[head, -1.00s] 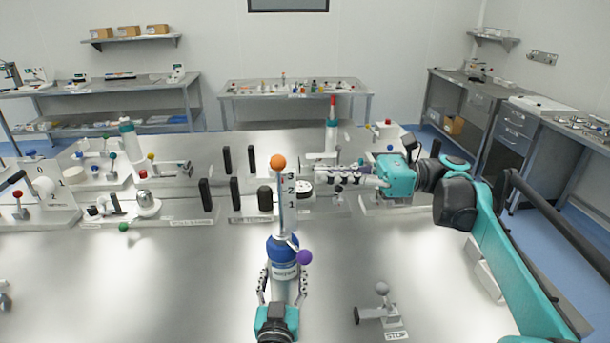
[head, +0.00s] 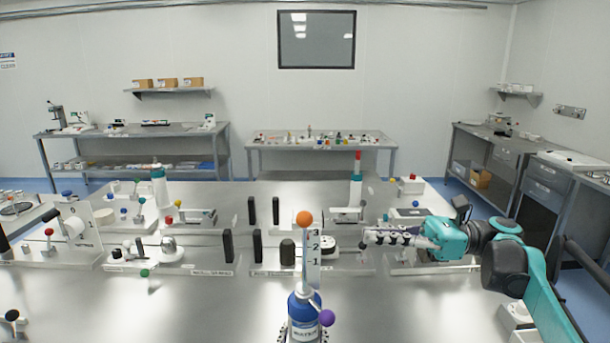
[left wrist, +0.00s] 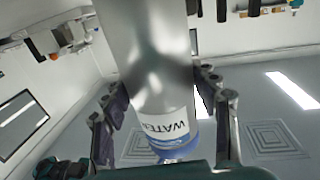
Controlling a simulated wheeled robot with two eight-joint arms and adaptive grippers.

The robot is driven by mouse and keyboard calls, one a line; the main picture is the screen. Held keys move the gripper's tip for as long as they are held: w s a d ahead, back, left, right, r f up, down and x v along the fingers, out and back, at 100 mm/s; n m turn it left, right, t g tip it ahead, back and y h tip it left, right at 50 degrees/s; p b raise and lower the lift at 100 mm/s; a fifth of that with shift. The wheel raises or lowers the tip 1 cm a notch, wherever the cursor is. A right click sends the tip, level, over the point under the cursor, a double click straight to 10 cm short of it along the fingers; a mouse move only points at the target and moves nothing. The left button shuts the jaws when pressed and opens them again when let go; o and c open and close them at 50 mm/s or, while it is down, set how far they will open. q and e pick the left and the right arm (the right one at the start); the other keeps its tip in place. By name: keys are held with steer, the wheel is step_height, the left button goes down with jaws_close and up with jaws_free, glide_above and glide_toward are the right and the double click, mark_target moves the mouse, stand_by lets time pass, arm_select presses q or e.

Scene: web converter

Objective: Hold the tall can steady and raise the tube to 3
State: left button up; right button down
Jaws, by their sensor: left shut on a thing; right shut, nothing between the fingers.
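The tall can (head: 305,312) has a blue upper part and a WATER label, and stands upright at the lower middle of the head view. A thin tube (head: 304,258) rises from it to an orange ball (head: 304,219), beside a plate (head: 315,262) marked 1, 2, 3. The ball shows just above the 3. A purple ball (head: 327,318) sits at the can's side. My left gripper (head: 303,334) is shut on the can, mostly cut off below; the left wrist view shows its fingers on both sides of the can (left wrist: 160,95). My right gripper (head: 368,237) is shut and empty, right of and beyond the tube.
Behind the can stand black posts (head: 257,246) and a white dial (head: 328,247). Two white bottles with teal bands stand farther back. The table between the can and the left devices is clear.

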arm_select(q)
steer(key=o, duration=1.9)
steer(key=s+a, duration=0.1)
steer(key=s, duration=0.6)
steer(key=shift+s, duration=0.3)
